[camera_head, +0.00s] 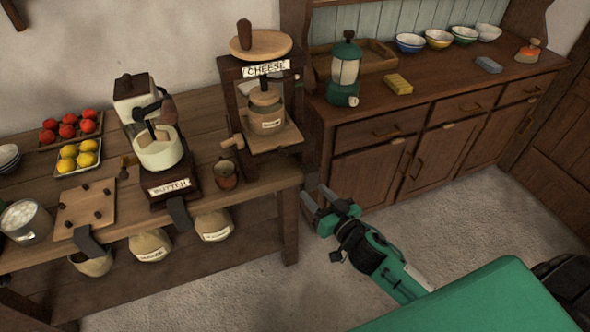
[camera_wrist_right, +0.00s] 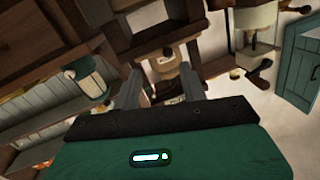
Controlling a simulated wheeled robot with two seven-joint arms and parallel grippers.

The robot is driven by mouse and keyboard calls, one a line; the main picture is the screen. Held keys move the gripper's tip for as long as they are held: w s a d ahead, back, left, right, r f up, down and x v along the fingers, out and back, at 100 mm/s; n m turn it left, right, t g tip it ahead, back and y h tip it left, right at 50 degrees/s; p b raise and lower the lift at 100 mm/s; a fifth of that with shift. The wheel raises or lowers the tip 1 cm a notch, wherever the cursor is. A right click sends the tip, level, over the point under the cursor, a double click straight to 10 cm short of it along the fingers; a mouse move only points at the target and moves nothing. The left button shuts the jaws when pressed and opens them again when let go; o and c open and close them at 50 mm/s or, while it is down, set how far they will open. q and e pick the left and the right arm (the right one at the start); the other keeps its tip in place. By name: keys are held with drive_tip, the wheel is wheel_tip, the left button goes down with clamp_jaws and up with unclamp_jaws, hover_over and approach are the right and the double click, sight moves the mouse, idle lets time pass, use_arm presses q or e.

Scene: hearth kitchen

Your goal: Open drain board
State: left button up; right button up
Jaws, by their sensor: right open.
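The cheese press (camera_head: 266,92) stands at the right end of the long wooden table, with a sign reading CHEESE. A pale flat board (camera_head: 284,138) projects from its base under a labelled jar; it looks like the drain board, though nothing marks it so. A wooden knob (camera_head: 236,143) is at its left. My right gripper (camera_head: 317,197) is open and empty, in front of the gap between table and cabinet, apart from the press. In the right wrist view, the gripper (camera_wrist_right: 163,88) has its fingers apart, with the press (camera_wrist_right: 160,40) beyond them. My left gripper is out of view.
The butter churn (camera_head: 157,150), a small brown jug (camera_head: 227,175) and trays of red and yellow produce (camera_head: 78,158) stand on the table (camera_head: 265,186). A lantern (camera_head: 345,72) and several bowls sit on the cabinet (camera_head: 385,170). The floor (camera_head: 260,285) in front is clear.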

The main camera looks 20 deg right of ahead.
sight(285, 156)
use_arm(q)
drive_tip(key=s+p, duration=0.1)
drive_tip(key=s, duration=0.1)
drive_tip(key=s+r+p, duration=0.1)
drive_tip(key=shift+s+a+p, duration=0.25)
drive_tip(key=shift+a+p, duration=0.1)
use_arm(e)
drive_tip(key=shift+t, duration=0.3)
drive_tip(key=x, duration=0.4)
drive_tip(key=r+x, duration=0.1)
drive_tip(key=x, duration=0.3)
drive_tip(key=r+x, duration=0.1)
drive_tip(key=x, duration=0.4)
drive_tip(key=shift+a+r, duration=0.15)
drive_tip(key=shift+a, duration=0.25)
clamp_jaws()
